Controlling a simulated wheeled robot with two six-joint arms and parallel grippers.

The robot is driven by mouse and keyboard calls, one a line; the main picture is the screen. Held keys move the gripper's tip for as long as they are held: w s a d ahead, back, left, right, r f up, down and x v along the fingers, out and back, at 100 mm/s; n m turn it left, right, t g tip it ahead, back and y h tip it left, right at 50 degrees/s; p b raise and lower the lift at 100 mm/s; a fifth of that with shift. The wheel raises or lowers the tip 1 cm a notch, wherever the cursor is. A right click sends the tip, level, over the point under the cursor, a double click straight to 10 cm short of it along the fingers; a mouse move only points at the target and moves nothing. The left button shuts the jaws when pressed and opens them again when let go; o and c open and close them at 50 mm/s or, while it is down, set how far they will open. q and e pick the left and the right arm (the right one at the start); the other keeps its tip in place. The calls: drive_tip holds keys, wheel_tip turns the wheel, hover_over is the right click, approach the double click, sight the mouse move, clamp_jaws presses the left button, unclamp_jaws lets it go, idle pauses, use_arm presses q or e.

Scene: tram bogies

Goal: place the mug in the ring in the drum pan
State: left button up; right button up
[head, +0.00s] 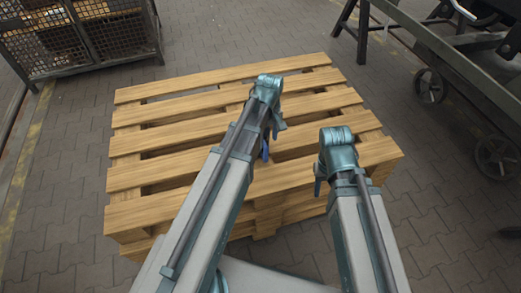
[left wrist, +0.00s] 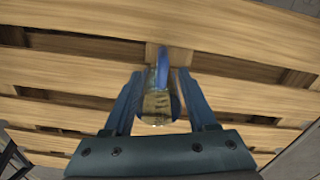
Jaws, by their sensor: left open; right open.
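In the left wrist view a clear, glass-like vessel (left wrist: 157,103) with a blue curved part (left wrist: 162,66) lies between the two fingers of my left gripper (left wrist: 160,76); it looks like the mug. The fingers are open, one on each side of it; I cannot tell whether they touch it. In the head view my left gripper (head: 275,127) is over the middle of the pallet, with a small blue piece (head: 265,151) showing beside it. My right gripper (head: 318,185) is open near the pallet's front right, mostly hidden by its wrist. No ring or drum pan is distinguishable.
A stack of wooden pallets (head: 160,170) with gaps between its slats stands before me. A wire mesh cage (head: 110,38) stands at the back left. A wheeled metal frame (head: 470,75) stands at the right. Paved floor (head: 70,190) is clear at the left.

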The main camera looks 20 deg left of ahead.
sight(267, 148)
use_arm(q)
wheel_tip(267, 148, down, 6)
drive_tip(key=b, duration=0.4)
drive_tip(key=shift+r, duration=0.2)
drive_tip(key=f+b, duration=0.1)
drive_tip(key=b, duration=0.1)
drive_tip(key=f+b, duration=0.1)
drive_tip(key=f, duration=0.1)
drive_tip(key=f+b, duration=0.2)
drive_tip(key=shift+s+a+f+b, duration=0.1)
drive_tip(key=shift+s+a+b, duration=0.05)
drive_tip(key=shift+s+b, duration=0.15)
clamp_jaws()
idle(0.9)
